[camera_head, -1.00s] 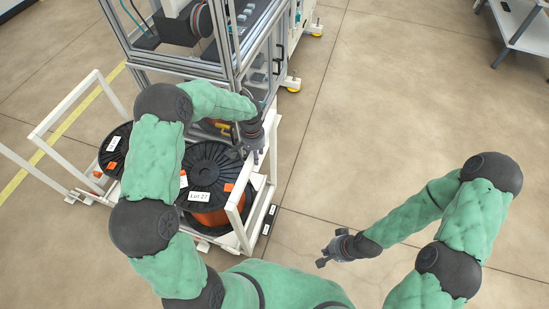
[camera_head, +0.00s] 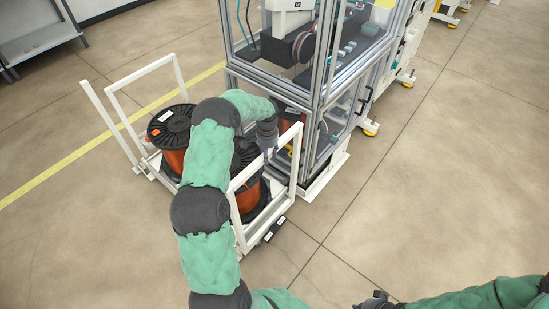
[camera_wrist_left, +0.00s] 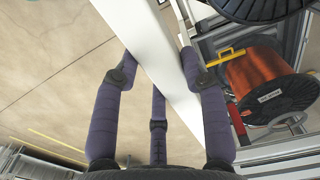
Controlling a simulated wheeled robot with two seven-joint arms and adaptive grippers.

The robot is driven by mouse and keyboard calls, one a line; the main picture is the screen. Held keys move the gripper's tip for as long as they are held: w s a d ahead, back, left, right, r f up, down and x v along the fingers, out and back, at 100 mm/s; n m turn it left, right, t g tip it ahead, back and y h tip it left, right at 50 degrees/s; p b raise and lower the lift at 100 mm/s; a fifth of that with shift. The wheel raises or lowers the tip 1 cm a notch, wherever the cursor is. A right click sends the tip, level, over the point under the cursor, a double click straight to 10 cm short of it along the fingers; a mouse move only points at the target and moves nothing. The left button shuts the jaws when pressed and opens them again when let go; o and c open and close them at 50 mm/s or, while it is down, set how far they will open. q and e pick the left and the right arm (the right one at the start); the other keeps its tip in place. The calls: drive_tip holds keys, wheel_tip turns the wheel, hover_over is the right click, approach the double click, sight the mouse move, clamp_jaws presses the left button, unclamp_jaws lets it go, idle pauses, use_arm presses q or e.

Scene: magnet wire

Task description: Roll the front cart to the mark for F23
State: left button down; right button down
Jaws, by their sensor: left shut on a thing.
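The front cart (camera_head: 244,241) is a low white frame with upright end hoops, standing beside the framed machine. It carries copper wire spools with black flanges, a left one (camera_head: 172,124) and a right one (camera_head: 247,196) partly behind my arm. My left gripper (camera_head: 268,154) is shut on the cart's white end bar; the wrist view shows the bar (camera_wrist_left: 150,45) between its fingers (camera_wrist_left: 158,65). My right gripper (camera_head: 374,300) is at the bottom edge, apart from the cart; its fingers are too small to read. Small dark label plates (camera_head: 271,231) show beside the cart; their text is unreadable.
The glass-walled machine (camera_head: 318,100) stands close at the cart's right, with another spool (camera_wrist_left: 268,80) inside its base. A yellow floor line (camera_head: 100,143) runs behind the cart. A grey shelf (camera_head: 40,44) stands at far left. Floor in front and at right is clear.

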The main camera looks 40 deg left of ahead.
use_arm(q)
drive_tip(key=a, duration=0.2)
drive_tip(key=shift+w+a, duration=0.1)
drive_tip(key=shift+a, duration=0.2)
drive_tip(key=c, duration=0.7)
unclamp_jaws()
drive_tip(key=shift+d, duration=0.25)
wheel_tip(320, 180, up, 12)
drive_tip(key=shift+r, duration=0.1)
idle(0.4)
